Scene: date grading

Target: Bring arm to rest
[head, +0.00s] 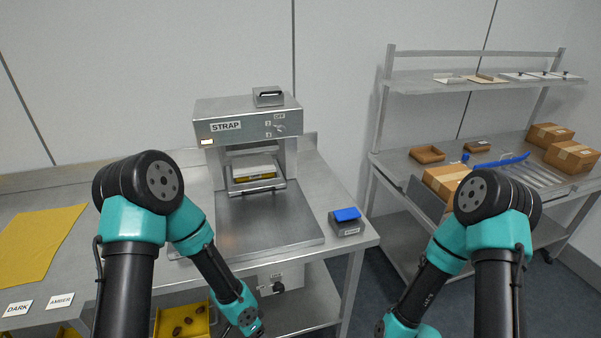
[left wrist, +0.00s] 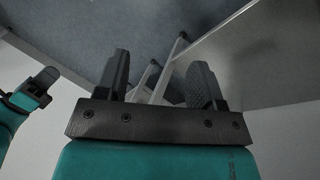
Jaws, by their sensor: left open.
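My left gripper (left wrist: 158,82) shows in the left wrist view with its two dark fingers apart and nothing between them. In the head view my left arm comes in from the left and bends down in front of the steel table, and its fingertips are cut off or hidden at the lower edge. My right arm stands at the right of the head view and reaches down to the bottom edge. Its fingers are out of the frame.
A steel table (head: 335,242) holds a STRAP machine (head: 240,128), a small block with a blue top (head: 346,221) and a yellow mat (head: 38,245). A yellow tray (head: 190,310) with dates sits low near my left arm. A shelf rack (head: 405,181) with cardboard boxes (head: 571,157) stands right.

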